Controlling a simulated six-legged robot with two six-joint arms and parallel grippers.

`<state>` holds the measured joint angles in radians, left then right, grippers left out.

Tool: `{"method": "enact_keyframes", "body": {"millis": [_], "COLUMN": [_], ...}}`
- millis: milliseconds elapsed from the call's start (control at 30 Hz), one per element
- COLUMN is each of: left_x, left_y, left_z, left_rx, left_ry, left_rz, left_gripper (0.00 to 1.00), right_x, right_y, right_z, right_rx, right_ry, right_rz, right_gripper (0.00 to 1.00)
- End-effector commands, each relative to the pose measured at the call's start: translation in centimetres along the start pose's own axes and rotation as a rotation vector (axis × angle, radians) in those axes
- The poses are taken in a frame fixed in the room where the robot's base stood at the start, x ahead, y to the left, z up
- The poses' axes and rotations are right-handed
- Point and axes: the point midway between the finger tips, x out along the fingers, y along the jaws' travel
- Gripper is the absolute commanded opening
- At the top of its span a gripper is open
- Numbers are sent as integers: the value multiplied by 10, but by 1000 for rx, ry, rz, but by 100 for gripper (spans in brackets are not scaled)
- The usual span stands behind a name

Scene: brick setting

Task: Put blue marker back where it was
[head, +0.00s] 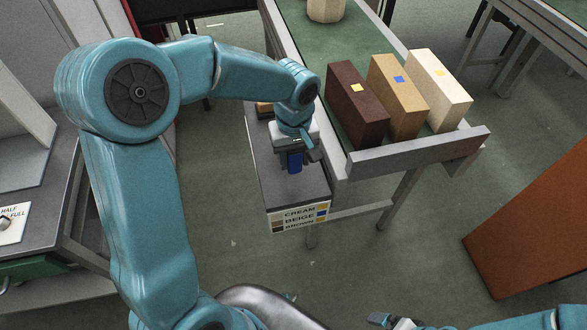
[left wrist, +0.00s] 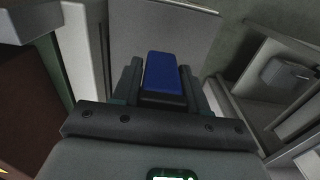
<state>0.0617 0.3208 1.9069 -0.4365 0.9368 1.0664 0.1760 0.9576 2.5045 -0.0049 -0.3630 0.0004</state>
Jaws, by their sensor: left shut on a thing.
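A blue marker (head: 295,162) is held between the fingers of my left gripper (head: 298,154), above the grey top of a narrow side stand (head: 285,190). In the left wrist view the blue marker (left wrist: 162,72) sits between both dark fingers, with the grey surface beyond it. I cannot tell whether it touches that surface. My right gripper (head: 390,321) shows only partly at the bottom edge, and its jaw opening is unclear.
Brown (head: 357,105), beige (head: 397,95) and cream (head: 439,90) bricks stand on the green bench, each with a small coloured patch. A label (head: 299,217) on the stand's front reads CREAM, BEIGE, BROWN. An orange-brown item (head: 264,107) lies at the stand's far end.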

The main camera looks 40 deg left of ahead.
Motion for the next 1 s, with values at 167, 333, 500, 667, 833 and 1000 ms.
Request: {"method": "enact_keyframes", "body": {"millis": [167,333,500,667,833,1000], "left_x": [22,45,47,48,49,49], "left_y": [-2,-2,-2,-2,-2,-2], "left_z": [1,1,0,0,0,0], "left_rx": [-2,-2,-2,-1,-1,-1], "left_ry": [-4,-2,0,0,0,0], "left_rz": [-2,0,1,1,1,1], "left_gripper": [23,23,23,23,68,68], "right_x": [2,2,2,4,5,5], "right_y": [0,1,1,1,2,2], "right_z": [0,0,0,0,0,0], "right_rx": [0,0,0,0,0,0], "right_ry": [0,0,0,0,0,0], "right_rz": [0,0,0,0,0,0], "right_gripper": [100,100,100,100,100,100]}}
